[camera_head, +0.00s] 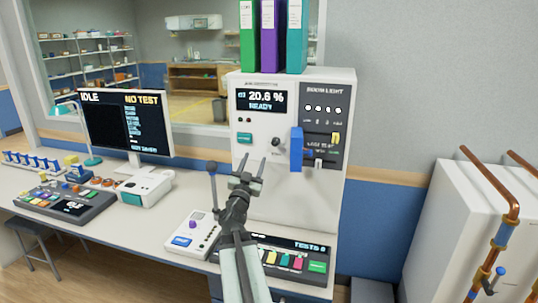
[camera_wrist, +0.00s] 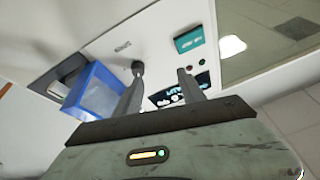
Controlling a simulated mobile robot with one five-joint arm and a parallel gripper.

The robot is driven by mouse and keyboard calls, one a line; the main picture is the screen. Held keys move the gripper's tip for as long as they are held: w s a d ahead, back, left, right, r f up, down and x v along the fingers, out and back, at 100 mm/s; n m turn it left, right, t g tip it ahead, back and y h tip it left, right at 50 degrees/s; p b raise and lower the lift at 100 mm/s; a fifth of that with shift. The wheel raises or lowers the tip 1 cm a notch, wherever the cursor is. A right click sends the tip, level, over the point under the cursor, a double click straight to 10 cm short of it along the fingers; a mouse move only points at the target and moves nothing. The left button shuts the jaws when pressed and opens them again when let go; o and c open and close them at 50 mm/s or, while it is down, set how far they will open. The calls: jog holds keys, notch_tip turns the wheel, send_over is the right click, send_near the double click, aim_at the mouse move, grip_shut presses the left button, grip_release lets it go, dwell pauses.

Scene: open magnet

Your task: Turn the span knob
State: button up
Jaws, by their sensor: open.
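A small dark knob (camera_head: 276,142) sticks out of the front of the white cabinet (camera_head: 285,195), below the "20.6 %" oxygen-style display (camera_head: 262,100). I take it to be the span knob, but its label is too small to read. The knob shows in the wrist view (camera_wrist: 138,67), at the tip of the left finger. My gripper (camera_head: 251,166) is open and empty, below and left of the knob in the head view. In the wrist view the fingers (camera_wrist: 160,78) point at the cabinet face, with the knob not between them. Contact cannot be told.
A blue block (camera_head: 296,149) stands out from the cabinet right of the knob, and close left in the wrist view (camera_wrist: 96,90). A ball-topped lever (camera_head: 212,168) rises left of my gripper. A keyed console (camera_head: 285,262) lies below. Binders (camera_head: 270,35) stand on top.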

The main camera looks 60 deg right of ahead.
jog(key=g, duration=0.2)
send_near(274, 145)
jog(key=d, duration=0.1)
jog(key=shift+m+t, duration=0.3)
jog(key=shift+t, duration=0.1)
jog(key=p+x, duration=0.3)
jog(key=x, duration=0.4)
jog(key=shift+r, duration=0.25)
jog(key=shift+d, duration=0.45)
jog(key=shift+a, duration=0.1)
jog(key=shift+c, duration=0.4)
grip_shut()
